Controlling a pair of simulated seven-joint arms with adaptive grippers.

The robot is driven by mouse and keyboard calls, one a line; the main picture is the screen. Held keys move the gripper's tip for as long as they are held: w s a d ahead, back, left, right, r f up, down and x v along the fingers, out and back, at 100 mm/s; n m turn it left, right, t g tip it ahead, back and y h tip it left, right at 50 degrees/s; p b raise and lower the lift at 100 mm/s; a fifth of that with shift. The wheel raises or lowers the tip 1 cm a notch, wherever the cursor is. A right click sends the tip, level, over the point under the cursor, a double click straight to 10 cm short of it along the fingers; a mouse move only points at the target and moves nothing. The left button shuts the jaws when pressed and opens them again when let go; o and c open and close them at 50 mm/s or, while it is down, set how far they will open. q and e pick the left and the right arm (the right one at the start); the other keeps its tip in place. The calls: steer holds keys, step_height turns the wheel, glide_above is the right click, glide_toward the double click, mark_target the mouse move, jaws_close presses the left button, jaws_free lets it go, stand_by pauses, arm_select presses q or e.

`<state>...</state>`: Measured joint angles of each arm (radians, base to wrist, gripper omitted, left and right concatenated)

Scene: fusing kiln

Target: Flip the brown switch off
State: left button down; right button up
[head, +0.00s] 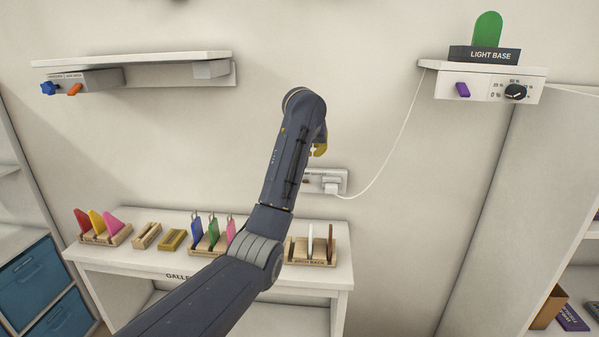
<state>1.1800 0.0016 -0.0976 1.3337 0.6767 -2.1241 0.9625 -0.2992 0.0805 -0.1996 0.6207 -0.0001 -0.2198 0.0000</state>
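My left arm rises from the bottom across the middle and bends at the top. Only a yellow bit of my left gripper (319,149) shows beside the forearm, in front of the wall and well to the right of the switch. Its fingers are mostly hidden. My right gripper is not in view.
A purple switch (462,90) and black dial (515,92) sit under the right shelf's light base (484,54). A white cord runs to a wall socket (337,177), partly behind my arm. The table (155,262) holds wooden racks with coloured pieces. Wall space below the left shelf is clear.

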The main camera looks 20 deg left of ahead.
arm_select(q)
steer(key=a, duration=0.2)
steer(key=shift+s+a+r+y, duration=0.2)
steer(key=shift+a+y, duration=0.1)
steer(key=shift+y, duration=0.1)
glide_above(306, 173)
step_height(306, 173, down, 7)
steer(key=shift+r, duration=0.1)
steer(key=shift+s+d+f, duration=0.1)
steer(key=shift+s+f, duration=0.4)
steer(key=shift+f, duration=0.4)
steer(key=shift+s+d+f, duration=0.1)
steer(key=shift+s+f, duration=0.4)
steer(key=shift+f, duration=0.4)
